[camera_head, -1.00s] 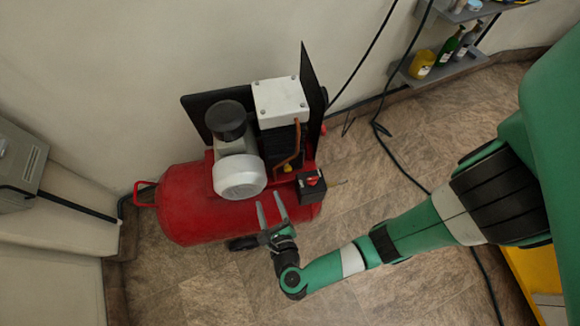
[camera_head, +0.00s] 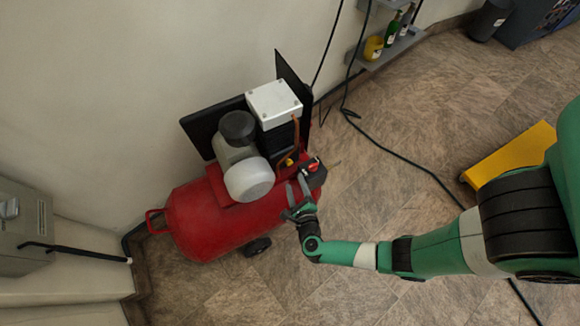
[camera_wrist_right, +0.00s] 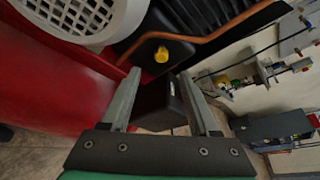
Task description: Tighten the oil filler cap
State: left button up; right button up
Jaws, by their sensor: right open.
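The yellow oil filler cap (camera_head: 289,162) is a small spot low on the pump of the red compressor (camera_head: 215,225) in the head view. In the right wrist view the cap (camera_wrist_right: 161,54) is a round knob on a dark part, below a copper pipe. My right gripper (camera_head: 297,182) is open and empty beside the compressor's near right side. In the right wrist view the cap appears just beyond and between the tips of the open right gripper (camera_wrist_right: 160,74), apart from them. My left gripper is not in view.
A black switch box (camera_head: 313,172) with a red switch sits close to the right fingers; in the wrist view it (camera_wrist_right: 160,105) shows behind and between them. The white slotted cover (camera_wrist_right: 85,15) is at upper left. Open floor (camera_head: 400,130) lies to the right.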

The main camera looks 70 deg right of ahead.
aim_at(289, 164)
jog(key=b+x, duration=0.3)
jog(key=x, duration=0.5)
jog(key=shift+w+d+f, duration=0.1)
jog(key=shift+d+f, duration=0.1)
jog(key=shift+d, duration=0.1)
jog(key=shift+w+d, duration=0.25)
jog(key=shift+d, duration=0.15)
grip_shut()
jog(key=shift+r, duration=0.1)
